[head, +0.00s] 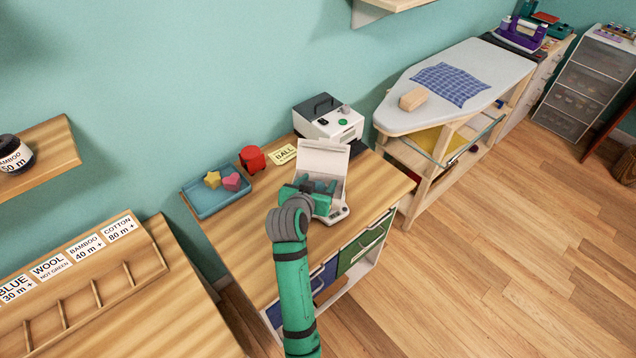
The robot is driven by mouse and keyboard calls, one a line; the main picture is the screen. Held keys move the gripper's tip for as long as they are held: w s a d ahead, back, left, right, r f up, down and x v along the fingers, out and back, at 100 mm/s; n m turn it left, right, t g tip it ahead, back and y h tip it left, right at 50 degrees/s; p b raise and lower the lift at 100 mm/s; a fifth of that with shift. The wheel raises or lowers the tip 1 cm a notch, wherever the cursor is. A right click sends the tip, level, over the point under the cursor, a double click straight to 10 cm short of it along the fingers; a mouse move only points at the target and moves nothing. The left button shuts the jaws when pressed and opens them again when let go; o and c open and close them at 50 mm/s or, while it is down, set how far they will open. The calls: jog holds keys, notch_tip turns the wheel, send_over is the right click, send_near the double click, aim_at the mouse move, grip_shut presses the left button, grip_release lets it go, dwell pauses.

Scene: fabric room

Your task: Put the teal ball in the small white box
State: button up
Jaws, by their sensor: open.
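A small white box (323,158) with its lid raised stands on the wooden desk; my arm covers part of its lower half. My gripper (319,187) is over the front of this box, in front of the raised lid, with its jaws open. I cannot make out a separate teal ball; the green-teal shapes at the box blend with my gripper. Whether the ball is in the box, between the fingers or hidden behind them, I cannot tell. A yellow card reading BALL (284,155) lies behind the box to the left.
A blue tray (207,207) with yellow and pink pieces (231,182) is at the desk's left. A red object (252,159) stands beside it. A white machine (329,120) stands behind the box. An ironing board (480,75) is at right. The desk's front left is clear.

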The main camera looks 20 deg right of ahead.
jog(key=shift+r, duration=0.5)
jog(key=v, duration=1.2)
jog(key=shift+r, duration=0.1)
